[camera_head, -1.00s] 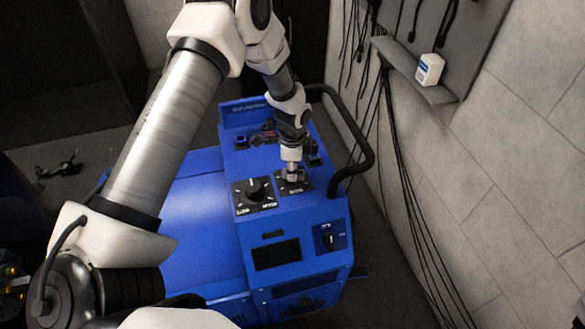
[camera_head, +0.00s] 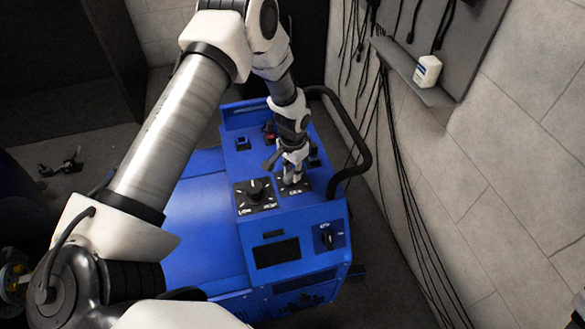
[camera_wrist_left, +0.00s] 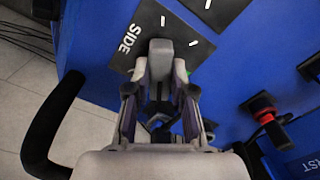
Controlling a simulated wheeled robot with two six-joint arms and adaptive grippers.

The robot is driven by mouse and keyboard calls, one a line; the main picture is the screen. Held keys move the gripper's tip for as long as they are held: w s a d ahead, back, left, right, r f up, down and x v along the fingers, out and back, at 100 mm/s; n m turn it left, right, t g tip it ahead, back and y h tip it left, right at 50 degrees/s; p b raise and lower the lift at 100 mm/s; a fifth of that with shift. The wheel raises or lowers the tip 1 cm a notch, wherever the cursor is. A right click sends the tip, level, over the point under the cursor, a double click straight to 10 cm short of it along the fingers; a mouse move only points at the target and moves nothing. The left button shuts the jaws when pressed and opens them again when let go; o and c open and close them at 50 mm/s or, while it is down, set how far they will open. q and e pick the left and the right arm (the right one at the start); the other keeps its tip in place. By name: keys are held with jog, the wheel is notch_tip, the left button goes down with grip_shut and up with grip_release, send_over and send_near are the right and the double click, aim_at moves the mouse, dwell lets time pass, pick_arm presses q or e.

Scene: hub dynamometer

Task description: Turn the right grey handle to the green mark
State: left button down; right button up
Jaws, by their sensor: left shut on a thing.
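The right grey handle (camera_wrist_left: 161,50) is on a black plate (camera_wrist_left: 137,48) lettered "SIDE" in the left wrist view. My left gripper (camera_wrist_left: 160,72) is shut on this handle, one finger on each side. In the head view the same gripper (camera_head: 291,178) reaches down onto the right dial plate of the blue machine and mostly hides the handle.
A second dial (camera_head: 255,190) sits just left of the handle on the blue machine (camera_head: 285,222). A black tube rail (camera_head: 362,150) curves along the right side. A red-and-black switch (camera_wrist_left: 262,107) shows in the wrist view. A small rotary switch (camera_head: 326,238) is on the front.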

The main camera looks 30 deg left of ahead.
pick_arm(q)
jog(key=n+p, duration=0.1)
jog(key=n, duration=0.3)
jog(key=n+p, duration=0.1)
jog(key=n, duration=0.1)
jog(key=shift+s+p, duration=0.25)
jog(key=shift+p, duration=0.1)
jog(key=n+p, duration=0.2)
jog(key=n, duration=0.3)
jog(key=shift+w+f, duration=0.1)
jog(key=shift+n, duration=0.4)
jog(key=c, duration=1)
grip_release()
jog(key=shift+w, duration=0.1)
